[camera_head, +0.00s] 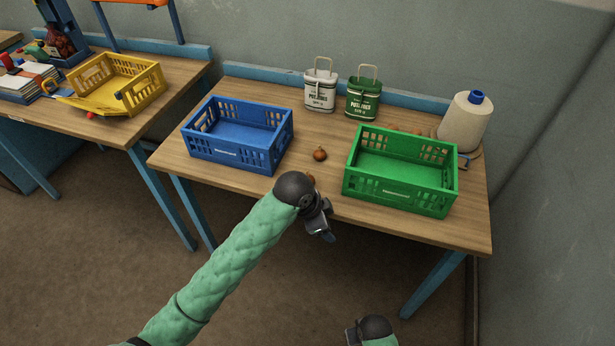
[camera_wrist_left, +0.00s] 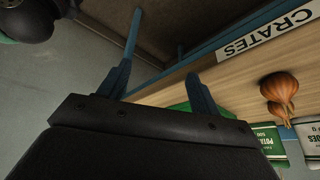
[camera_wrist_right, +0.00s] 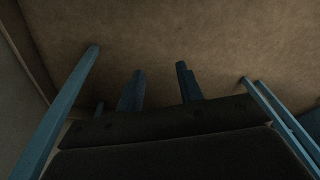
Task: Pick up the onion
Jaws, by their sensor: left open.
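A brown onion (camera_head: 320,154) sits on the wooden table between the blue and green crates. A second, partly hidden onion (camera_head: 310,180) shows nearer the front edge, just behind my left wrist. The left wrist view shows two overlapping onions (camera_wrist_left: 279,88) at the right. My left gripper (camera_head: 328,234) is open and empty at the table's front edge, apart from the onions. Its fingers show in the left wrist view (camera_wrist_left: 160,80). My right gripper is low in front of the table; its fingers stand apart with nothing between them in the right wrist view (camera_wrist_right: 160,75).
A blue crate (camera_head: 228,158) stands left and a green crate (camera_head: 395,195) right. A yellow crate (camera_head: 150,90) is on the left table. Open tabletop lies between the two crates.

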